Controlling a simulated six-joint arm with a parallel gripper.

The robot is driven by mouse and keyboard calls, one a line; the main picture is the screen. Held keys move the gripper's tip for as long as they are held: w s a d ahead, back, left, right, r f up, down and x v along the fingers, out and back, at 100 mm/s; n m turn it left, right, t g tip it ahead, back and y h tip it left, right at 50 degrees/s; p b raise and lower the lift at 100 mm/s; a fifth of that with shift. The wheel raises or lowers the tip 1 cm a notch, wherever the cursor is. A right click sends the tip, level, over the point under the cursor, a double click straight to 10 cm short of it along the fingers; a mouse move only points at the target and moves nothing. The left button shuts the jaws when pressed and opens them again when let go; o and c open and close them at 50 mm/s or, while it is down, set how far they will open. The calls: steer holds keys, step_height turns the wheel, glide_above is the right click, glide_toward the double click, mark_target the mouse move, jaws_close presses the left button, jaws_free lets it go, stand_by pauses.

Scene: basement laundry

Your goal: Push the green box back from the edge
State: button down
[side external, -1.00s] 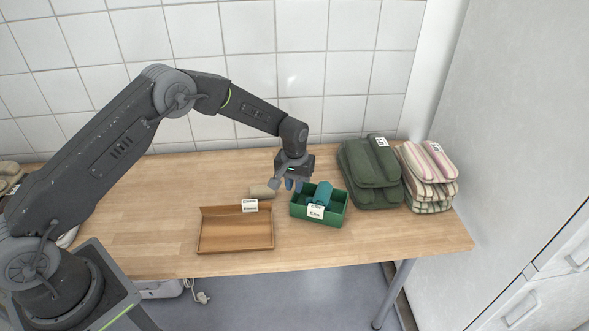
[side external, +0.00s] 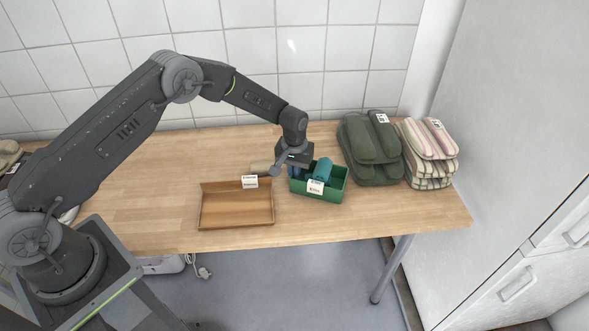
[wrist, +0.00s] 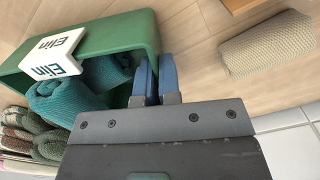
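The green box (side external: 334,194), with white name labels (side external: 315,187), stands upright on the wooden table, a little back from the front edge. A rolled teal cloth (side external: 322,171) lies in it. My gripper (side external: 295,172) points down at the box's left rear corner. In the wrist view, the box (wrist: 110,28) fills the upper left, with the teal cloth (wrist: 68,98) showing in it. There my two blue fingers (wrist: 158,80) are close together at the box's wall, with a narrow gap between them. I cannot tell whether they grip the wall.
An open brown tray (side external: 236,207) with a label is left of the box. A beige roll (side external: 261,169) lies behind, also in the wrist view (wrist: 268,45). Folded green (side external: 371,150) and striped cloths (side external: 430,153) are stacked at right. The table's left part is mostly clear.

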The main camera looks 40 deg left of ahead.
steer(key=shift+a, duration=0.1)
steer(key=shift+s+a, duration=0.15)
steer(key=shift+a, duration=0.4)
steer(key=shift+s+a, duration=0.15)
steer(key=shift+a, duration=0.4)
steer(key=c, duration=1.2)
jaws_free()
steer(key=shift+c, duration=0.2)
steer(key=shift+r, duration=0.1)
step_height(320, 180, up, 8)
